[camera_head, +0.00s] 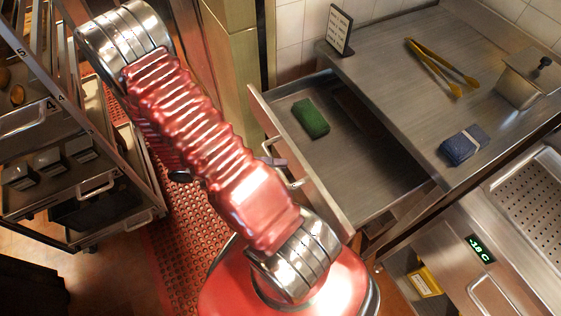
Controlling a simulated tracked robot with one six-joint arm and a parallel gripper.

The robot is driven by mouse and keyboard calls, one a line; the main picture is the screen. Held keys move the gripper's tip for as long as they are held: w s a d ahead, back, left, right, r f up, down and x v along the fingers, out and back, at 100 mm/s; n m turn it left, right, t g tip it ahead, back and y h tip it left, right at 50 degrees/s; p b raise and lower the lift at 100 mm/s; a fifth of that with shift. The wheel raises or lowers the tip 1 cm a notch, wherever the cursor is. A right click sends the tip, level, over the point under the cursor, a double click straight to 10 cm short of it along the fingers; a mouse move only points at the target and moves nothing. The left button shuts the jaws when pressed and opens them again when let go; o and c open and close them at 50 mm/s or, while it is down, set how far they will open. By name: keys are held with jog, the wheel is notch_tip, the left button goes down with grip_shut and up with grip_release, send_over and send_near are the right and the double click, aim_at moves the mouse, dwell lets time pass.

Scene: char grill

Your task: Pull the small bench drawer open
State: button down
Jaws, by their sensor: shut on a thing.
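The small bench drawer (352,160) is pulled well out from under the steel bench, its inside showing. A green block (311,118), perhaps a sponge, lies in it. The drawer's front panel (300,160) faces my arm, with a curved metal handle (296,181) on its outer side. My red ribbed arm crosses the picture and hides part of the scene. Only a small part of my gripper (275,162) shows beside the arm, at the handle. It is shut on the handle; the fingertips are mostly hidden.
The bench top (390,75) holds yellow tongs (440,67), a folded blue cloth (462,146), a lidded metal container (525,80) and a small sign (339,30). A tray rack (75,150) stands at left. A red perforated mat (180,240) covers the floor between.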

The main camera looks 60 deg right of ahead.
jog(key=shift+s+a+f, duration=0.1)
jog(key=shift+s+f, duration=0.05)
jog(key=c, duration=1.7)
grip_release()
jog(key=shift+c, duration=0.2)
jog(key=v, duration=1.3)
jog(key=shift+w+a, duration=0.2)
jog(key=shift+w, duration=0.15)
jog(key=x, duration=1.3)
jog(key=shift+d, duration=0.15)
jog(key=shift+w+r, duration=0.15)
jog(key=shift+r, duration=0.05)
